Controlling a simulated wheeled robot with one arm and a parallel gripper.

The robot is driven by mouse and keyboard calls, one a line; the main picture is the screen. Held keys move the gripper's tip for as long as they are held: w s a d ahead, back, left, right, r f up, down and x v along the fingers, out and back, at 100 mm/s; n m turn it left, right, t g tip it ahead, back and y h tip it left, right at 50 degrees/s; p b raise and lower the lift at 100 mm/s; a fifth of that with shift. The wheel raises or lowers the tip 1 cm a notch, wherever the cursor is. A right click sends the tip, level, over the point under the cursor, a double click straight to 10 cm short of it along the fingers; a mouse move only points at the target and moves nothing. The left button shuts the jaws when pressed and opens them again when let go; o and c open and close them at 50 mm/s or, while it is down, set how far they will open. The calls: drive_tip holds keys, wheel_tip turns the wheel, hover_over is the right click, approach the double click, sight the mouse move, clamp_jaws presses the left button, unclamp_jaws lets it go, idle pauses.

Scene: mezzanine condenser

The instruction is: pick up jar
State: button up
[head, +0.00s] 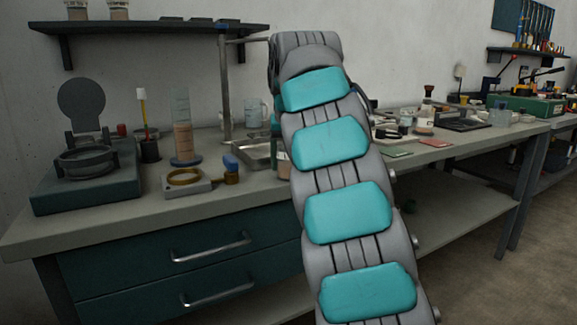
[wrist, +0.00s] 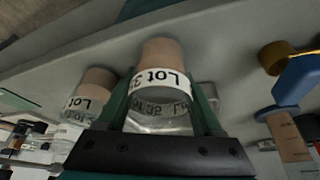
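A clear glass jar (wrist: 163,113) with brown contents and a white "Lot 3…" label is between the fingers of my gripper (wrist: 161,80) in the wrist view. One green finger is at each side of it. I cannot tell whether both fingers press on the glass. A second, similar labelled jar (wrist: 88,100) stands to the left, outside the fingers. The wrist view looks upside down, with the brown ends of the jars toward the grey bench top (wrist: 218,48).
A hinged device (head: 84,160) is further left. A shelf (head: 150,27) overhangs the bench, with a post (head: 224,90) below it.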

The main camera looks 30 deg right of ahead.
drive_tip(key=c, duration=0.9)
drive_tip(key=shift+r, duration=0.1)
